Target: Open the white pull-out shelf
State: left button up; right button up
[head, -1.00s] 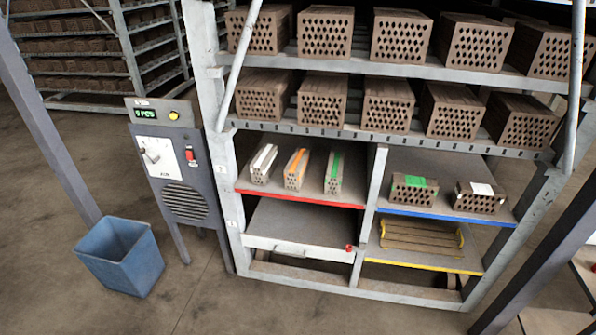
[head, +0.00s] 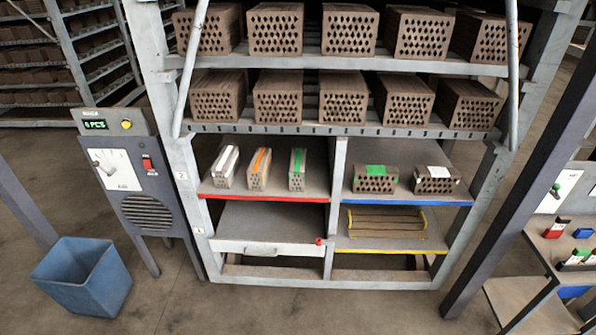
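The white pull-out shelf (head: 262,248) is in the lower left bay of the rack, below the red-edged shelf. Its white front has a handle (head: 262,252) at the middle, and a small red knob (head: 319,241) sits at its right end. The front looks flush with the rack frame, so the shelf appears pushed in. Its grey top surface (head: 268,221) is bare. Neither of my grippers shows in the head view.
Bricks with white, orange and green stripes stand on the red-edged shelf (head: 265,197). A blue bin (head: 82,275) and a grey control box (head: 135,175) stand left of the rack. A side table (head: 565,255) is at right. The floor in front is clear.

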aim_at(251, 228)
jog(key=z, duration=0.15)
jog(key=i, duration=0.65)
jog(key=u, duration=1.8)
